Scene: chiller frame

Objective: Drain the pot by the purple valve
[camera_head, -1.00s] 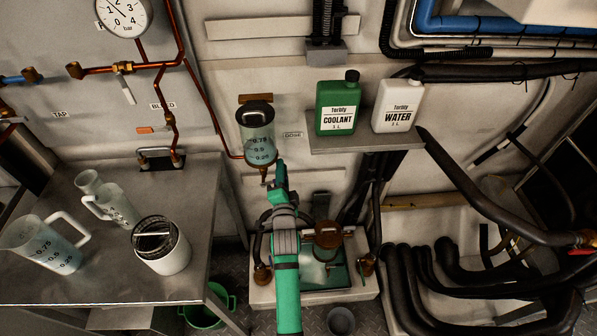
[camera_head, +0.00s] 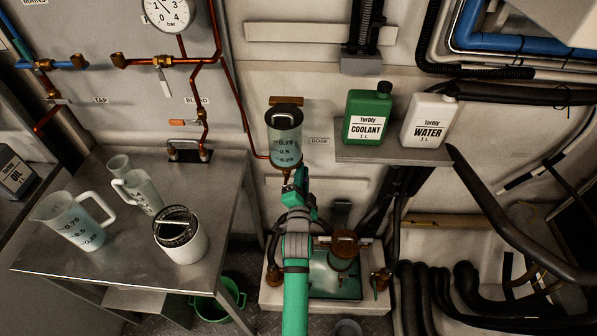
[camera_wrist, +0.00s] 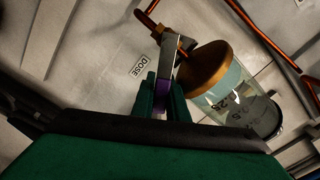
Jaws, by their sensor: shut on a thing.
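The pot (camera_head: 285,148), a clear cylinder with dark markings, is fixed to the wall by the DOSE label. In the wrist view the pot (camera_wrist: 243,100) shows tilted, with a copper-coloured end cap and liquid inside. My gripper (camera_head: 296,183) is just below the pot. In the wrist view my gripper (camera_wrist: 162,92) has its green fingers shut on the purple valve's handle (camera_wrist: 161,103), mostly hidden between them. A grey metal piece runs from there to the copper pipe by the pot's cap. In the head view my arm hides the valve.
A metal table (camera_head: 120,262) at left holds measuring jugs (camera_head: 75,220) and a lidded canister (camera_head: 181,235). A shelf (camera_head: 385,155) right of the pot bears coolant (camera_head: 366,116) and water (camera_head: 428,120) containers. A green bucket (camera_head: 212,305) stands on the floor. Black hoses fill the lower right.

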